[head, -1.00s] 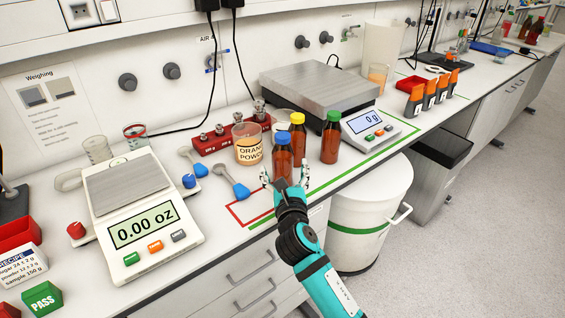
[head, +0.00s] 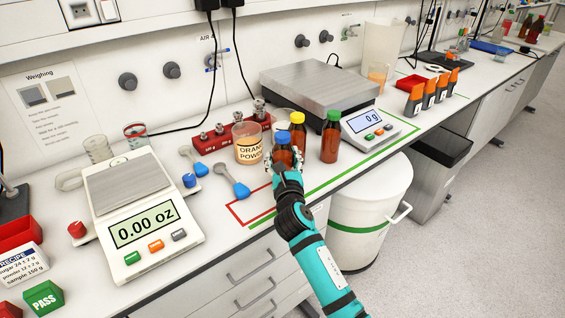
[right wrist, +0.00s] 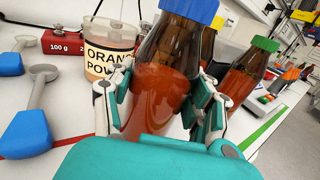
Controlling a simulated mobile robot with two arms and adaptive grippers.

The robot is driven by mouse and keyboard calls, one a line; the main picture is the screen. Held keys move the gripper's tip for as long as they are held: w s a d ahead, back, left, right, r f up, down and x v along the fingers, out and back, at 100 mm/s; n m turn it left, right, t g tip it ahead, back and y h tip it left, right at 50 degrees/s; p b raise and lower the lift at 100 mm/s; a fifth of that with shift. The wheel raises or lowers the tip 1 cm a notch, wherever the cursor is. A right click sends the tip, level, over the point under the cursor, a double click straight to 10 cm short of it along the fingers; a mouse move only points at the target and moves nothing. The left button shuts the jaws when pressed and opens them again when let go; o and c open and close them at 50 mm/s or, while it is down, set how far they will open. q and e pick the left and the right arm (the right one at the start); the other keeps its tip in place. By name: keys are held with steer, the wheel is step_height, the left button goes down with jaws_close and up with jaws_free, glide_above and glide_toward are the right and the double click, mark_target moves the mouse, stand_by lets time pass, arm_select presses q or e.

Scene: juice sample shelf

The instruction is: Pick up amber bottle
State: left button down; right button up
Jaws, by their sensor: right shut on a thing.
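Three amber bottles stand close together on the bench. The blue-capped amber bottle (head: 282,148) is nearest me, the yellow-capped bottle (head: 298,134) is just behind it, and the green-capped bottle (head: 331,138) is to the right. My right gripper (head: 284,164) is shut around the body of the blue-capped bottle. In the right wrist view, the fingers sit on both sides of that bottle (right wrist: 160,88), which looks upright; the green-capped bottle (right wrist: 243,78) is apart at right. Whether its base touches the bench is hidden. My left gripper is not in view.
An orange powder beaker (head: 247,145) stands close left of the bottles. Two blue-ended scoops lie left of it, one being the scoop (head: 236,183). A scale reading 0.00 oz (head: 142,226) is at left, another scale (head: 318,90) behind. A white bin (head: 368,215) stands below the bench edge.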

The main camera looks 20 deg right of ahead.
steer(key=c, duration=0.4)
steer(key=shift+r, duration=0.1)
steer(key=shift+c, duration=0.8)
steer(key=shift+r, duration=0.1)
